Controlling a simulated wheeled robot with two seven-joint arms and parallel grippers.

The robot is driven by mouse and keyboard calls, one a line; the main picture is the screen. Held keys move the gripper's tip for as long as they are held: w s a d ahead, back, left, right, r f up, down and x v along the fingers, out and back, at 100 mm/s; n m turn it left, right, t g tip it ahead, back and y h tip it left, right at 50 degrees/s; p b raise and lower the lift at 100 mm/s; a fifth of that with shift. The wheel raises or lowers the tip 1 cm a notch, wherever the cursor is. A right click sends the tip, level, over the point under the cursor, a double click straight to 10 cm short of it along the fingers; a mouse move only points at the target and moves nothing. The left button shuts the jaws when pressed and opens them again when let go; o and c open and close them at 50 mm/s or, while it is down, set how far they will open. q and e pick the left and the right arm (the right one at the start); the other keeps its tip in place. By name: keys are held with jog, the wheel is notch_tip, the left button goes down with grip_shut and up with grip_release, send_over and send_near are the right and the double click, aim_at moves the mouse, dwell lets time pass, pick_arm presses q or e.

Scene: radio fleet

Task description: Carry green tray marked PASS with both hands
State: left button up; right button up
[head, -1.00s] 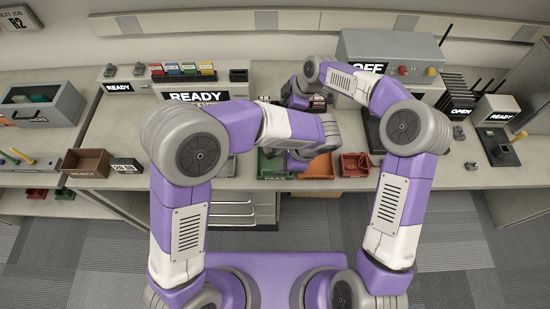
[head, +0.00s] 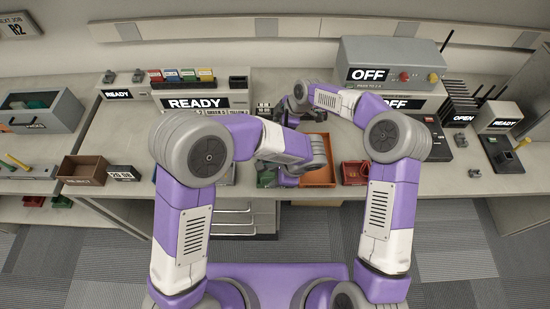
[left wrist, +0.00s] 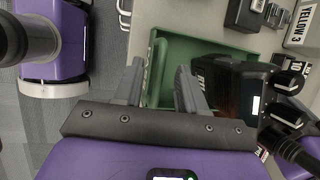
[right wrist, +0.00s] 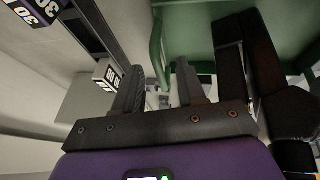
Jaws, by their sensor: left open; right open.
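The green tray (head: 266,179) is mostly hidden behind my left arm in the head view. In the left wrist view the green tray (left wrist: 178,48) lies beyond my open left gripper (left wrist: 153,78), whose fingertips are at its near wall. In the right wrist view a green wall (right wrist: 157,45) of the tray is just beyond the fingertips of my open right gripper (right wrist: 154,78). Neither gripper visibly holds anything. The PASS mark is not readable now.
An orange tray (head: 320,178) and a red bin (head: 356,172) stand to the right of the green tray. A box marked OFF (head: 385,60) and a READY panel (head: 205,101) stand behind. A brown REJECT bin (head: 83,172) is at the left.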

pick_arm(q)
jog(key=shift+x, duration=1.1)
pick_arm(e)
jog(key=shift+x, duration=1.1)
pick_arm(q)
grip_shut()
pick_arm(e)
grip_shut()
pick_arm(q)
jog(key=shift+r, duration=0.1)
pick_arm(e)
jog(key=shift+r, duration=0.1)
